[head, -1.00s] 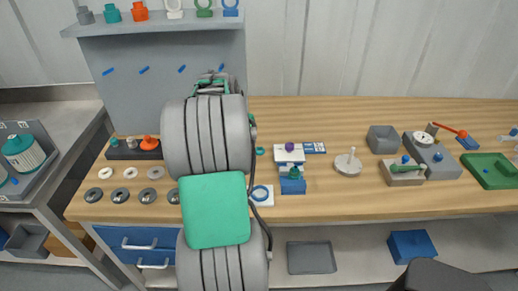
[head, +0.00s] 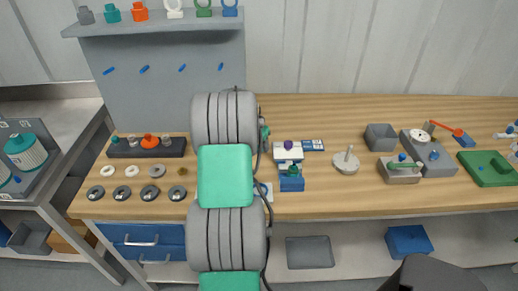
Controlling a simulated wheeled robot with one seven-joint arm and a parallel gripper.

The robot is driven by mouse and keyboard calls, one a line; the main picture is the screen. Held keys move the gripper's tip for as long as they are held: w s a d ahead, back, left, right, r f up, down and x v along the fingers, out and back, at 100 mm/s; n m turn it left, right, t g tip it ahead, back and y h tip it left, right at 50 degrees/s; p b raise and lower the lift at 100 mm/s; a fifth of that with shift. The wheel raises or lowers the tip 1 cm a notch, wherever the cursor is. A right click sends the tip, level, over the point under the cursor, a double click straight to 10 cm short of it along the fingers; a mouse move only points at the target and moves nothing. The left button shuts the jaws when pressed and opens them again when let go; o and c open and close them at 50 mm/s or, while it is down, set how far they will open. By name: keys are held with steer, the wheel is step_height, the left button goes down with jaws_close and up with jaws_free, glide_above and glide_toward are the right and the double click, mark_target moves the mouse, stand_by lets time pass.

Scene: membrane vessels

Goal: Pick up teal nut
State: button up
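A small teal piece (head: 115,139), which may be the teal nut, sits at the left end of a dark block (head: 177,148) at the back left of the bench. Grey and orange pieces (head: 149,140) stand beside it on the block. It is too small to make out its shape. Another teal part (head: 112,13) stands on the upper shelf between a grey and an orange one. My arm rises up the middle of the picture and hides its own end. My gripper is not visible, so what it holds cannot be seen.
Several rings (head: 132,171) lie in two rows before the dark block. Right of my arm are a blue and white fixture (head: 291,184), a grey disc with a post (head: 346,162), a grey box (head: 381,137) and a green tray (head: 490,168). Bare bench lies between some.

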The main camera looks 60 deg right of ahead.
jaws_close()
steer(key=shift+r, duration=0.1)
stand_by(0.4)
